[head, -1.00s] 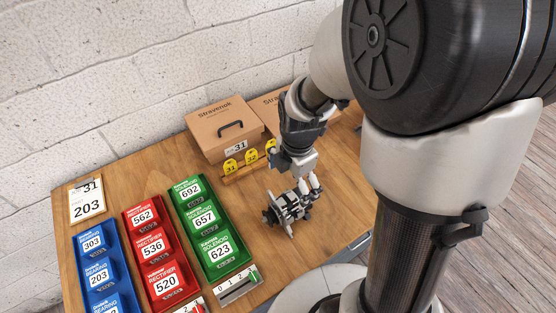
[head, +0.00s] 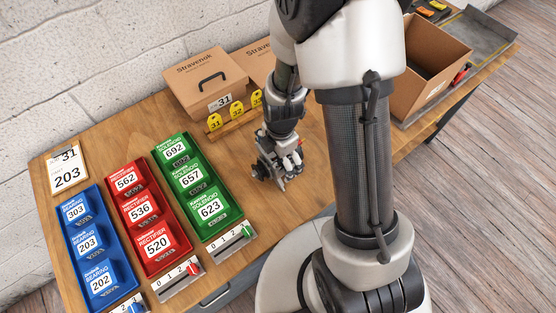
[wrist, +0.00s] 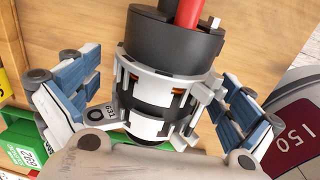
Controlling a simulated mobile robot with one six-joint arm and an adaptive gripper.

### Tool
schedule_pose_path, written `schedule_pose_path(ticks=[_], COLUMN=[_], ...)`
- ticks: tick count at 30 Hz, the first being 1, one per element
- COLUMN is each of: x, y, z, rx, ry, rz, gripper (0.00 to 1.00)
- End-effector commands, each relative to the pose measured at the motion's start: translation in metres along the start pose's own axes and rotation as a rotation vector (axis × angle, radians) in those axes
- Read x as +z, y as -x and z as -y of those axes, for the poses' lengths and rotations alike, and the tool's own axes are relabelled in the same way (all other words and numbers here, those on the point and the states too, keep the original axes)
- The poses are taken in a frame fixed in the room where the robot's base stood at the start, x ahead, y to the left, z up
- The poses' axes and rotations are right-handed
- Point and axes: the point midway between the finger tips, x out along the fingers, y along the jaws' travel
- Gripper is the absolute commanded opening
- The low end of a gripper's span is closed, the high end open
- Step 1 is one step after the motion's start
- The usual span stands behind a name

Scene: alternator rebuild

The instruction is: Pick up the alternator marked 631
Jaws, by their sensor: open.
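The alternator (wrist: 160,90) is a silver and black round body with copper windings showing through its slots. It lies between the two fingers of my gripper (wrist: 152,85) in the wrist view, and its lug carries the mark 631. Both blue-padded fingers stand apart, one on each side, with visible gaps to the body. A dark cap and a red part show at its upper end. In the head view my gripper (head: 284,166) is low over the wooden bench, and the alternator (head: 262,171) is mostly hidden behind it.
Green (head: 211,226), red (head: 160,258) and blue (head: 98,288) bin trays stand to the left. A closed cardboard box (head: 205,80) and a rack with yellow tags (head: 235,118) are behind. An open box (head: 430,75) is at right. A dark red piece marked 150 (wrist: 294,138) shows beside the right finger.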

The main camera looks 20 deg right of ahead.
Motion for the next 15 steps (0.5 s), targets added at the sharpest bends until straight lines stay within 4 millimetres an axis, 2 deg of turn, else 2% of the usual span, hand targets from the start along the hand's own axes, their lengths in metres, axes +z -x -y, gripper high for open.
schedule_pose_path(ticks=[8, 15], x=[0.0000, 0.0000], y=[-0.0036, -0.0035], z=[-0.0001, 0.0000], rx=[0.000, 0.000], ry=[0.000, 0.000], rz=[0.000, 0.000], gripper=[0.99, 0.84])
